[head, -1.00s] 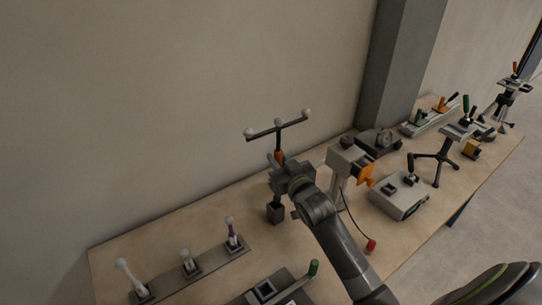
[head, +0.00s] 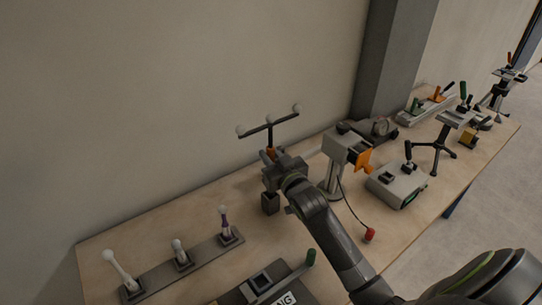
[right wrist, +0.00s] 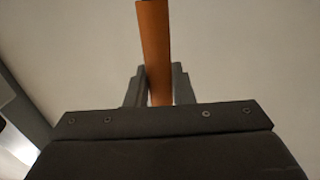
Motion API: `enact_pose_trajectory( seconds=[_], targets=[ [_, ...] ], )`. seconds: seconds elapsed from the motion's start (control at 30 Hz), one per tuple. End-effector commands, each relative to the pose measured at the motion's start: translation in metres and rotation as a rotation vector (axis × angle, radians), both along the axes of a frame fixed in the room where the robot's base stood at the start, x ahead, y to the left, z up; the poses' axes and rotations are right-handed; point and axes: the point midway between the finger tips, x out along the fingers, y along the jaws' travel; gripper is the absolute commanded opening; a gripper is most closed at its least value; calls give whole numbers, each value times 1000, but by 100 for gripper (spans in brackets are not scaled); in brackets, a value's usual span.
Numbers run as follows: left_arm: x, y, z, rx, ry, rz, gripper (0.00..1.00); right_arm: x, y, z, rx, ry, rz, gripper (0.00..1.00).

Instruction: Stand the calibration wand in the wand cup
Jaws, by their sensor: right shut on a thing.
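The calibration wand (head: 270,132) is a dark T-shaped bar with pale balls and an orange handle. It stands roughly upright in my right gripper (head: 271,158), which is shut on the orange handle. In the right wrist view the handle (right wrist: 154,50) runs up between the two fingers (right wrist: 158,88). The wand cup (head: 270,204) looks like the small dark square block on the table just below the gripper. The wand's lower end is hidden by the gripper, so I cannot tell whether it touches the cup. My left gripper is not in view.
A dark rack (head: 180,264) with several white-headed pieces lies at left front. A pale stand with an orange part (head: 343,150) is close right of the gripper. The wall is behind.

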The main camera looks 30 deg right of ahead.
Motion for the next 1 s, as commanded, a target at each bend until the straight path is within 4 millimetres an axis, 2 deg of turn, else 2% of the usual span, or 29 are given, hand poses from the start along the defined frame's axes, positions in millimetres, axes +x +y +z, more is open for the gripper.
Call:
enact_pose_trajectory(
  seconds=[0.03,0.4,0.7,1.0],
  targets=[
    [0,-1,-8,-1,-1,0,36,0,0,-7,0,-2,0,3],
    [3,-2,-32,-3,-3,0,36,0,0,-29,0,-2,1,3],
    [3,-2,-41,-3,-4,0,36,0,0,-46,0,-2,0,3],
    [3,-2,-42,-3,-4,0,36,0,0,-48,0,-2,0,3]
  ],
)
